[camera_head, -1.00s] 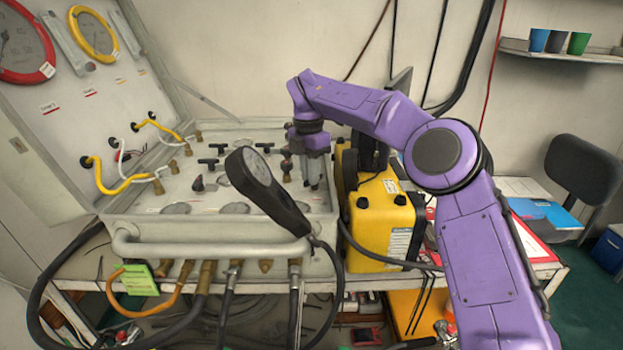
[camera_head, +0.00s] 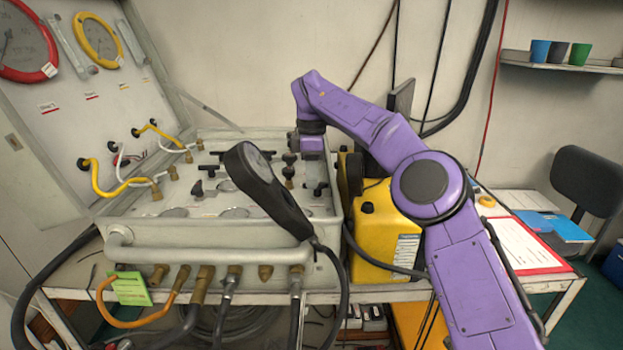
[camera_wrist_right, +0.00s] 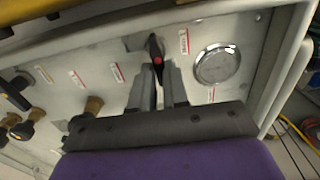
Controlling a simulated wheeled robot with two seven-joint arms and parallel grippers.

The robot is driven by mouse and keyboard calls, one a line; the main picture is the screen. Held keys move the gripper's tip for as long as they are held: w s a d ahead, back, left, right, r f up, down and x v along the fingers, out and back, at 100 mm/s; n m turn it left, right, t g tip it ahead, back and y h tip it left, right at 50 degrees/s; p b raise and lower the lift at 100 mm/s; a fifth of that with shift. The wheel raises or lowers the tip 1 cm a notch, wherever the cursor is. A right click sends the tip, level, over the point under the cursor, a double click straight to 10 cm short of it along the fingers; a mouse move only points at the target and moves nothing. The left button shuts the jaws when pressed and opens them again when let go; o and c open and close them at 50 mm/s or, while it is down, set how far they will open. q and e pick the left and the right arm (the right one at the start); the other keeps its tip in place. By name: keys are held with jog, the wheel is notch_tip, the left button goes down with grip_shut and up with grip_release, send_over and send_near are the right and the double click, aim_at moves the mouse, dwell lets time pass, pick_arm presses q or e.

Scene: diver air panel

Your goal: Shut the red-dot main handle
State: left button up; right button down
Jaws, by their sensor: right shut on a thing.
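The red-dot main handle (camera_wrist_right: 157,58) is a black lever with a red dot, set on the grey panel (camera_wrist_right: 120,65) in the right wrist view. My right gripper (camera_wrist_right: 160,85) is shut on it, with one grey finger on each side of the lever. In the head view my right gripper (camera_head: 310,148) is at the far right part of the panel box (camera_head: 225,255); its fingers and the red dot cannot be made out there. My left gripper is not in view.
A round gauge (camera_wrist_right: 217,64) is right of the handle. A handheld gauge (camera_head: 265,185) stands up at the panel's front. Several black valve handles, yellow hoses (camera_head: 105,185) and a yellow case (camera_head: 380,240) surround the work area.

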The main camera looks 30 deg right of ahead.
jog(key=shift+f, duration=0.3)
jog(key=c, duration=1.1)
grip_release()
jog(key=shift+s+d, duration=0.1)
jog(key=shift+s, duration=0.05)
jog(key=shift+r, duration=0.1)
jog(key=shift+r, duration=0.25)
jog(key=r+p, duration=0.2)
jog(key=r, duration=0.1)
jog(key=r+p, duration=0.6)
jog(key=r, duration=0.1)
jog(key=shift+w+d, duration=0.2)
jog(key=shift+w, duration=0.05)
